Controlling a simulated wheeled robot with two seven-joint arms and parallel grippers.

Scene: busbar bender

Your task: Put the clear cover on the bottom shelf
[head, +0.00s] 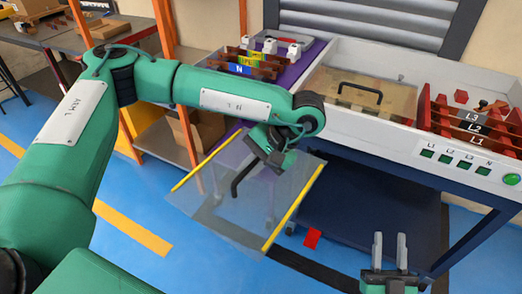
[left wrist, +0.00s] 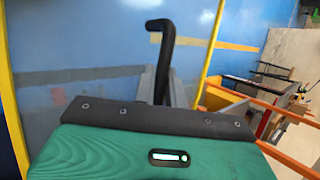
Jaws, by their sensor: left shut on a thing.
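The clear cover (head: 228,222) is a see-through sheet with yellow strips along two edges and a black handle. It hangs tilted in the air in front of the bench. My left gripper (head: 265,165) is shut on the cover's black handle (left wrist: 163,50). In the left wrist view the handle rises between the fingers, with the clear sheet (left wrist: 90,50) and its yellow edges behind. The bottom shelf (head: 375,205) is a dark blue panel under the bench, right of the cover, and its visible part is bare. My right gripper (head: 389,252) is open and empty at the lower right.
The white bench (head: 400,150) stands above the shelf, with a second handled panel (head: 355,95), red holders (head: 470,120) and green buttons. A blue table leg (head: 470,232) stands at the right. An orange rack (head: 165,60) stands at the left. A red patch (head: 312,238) lies near the shelf's front edge.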

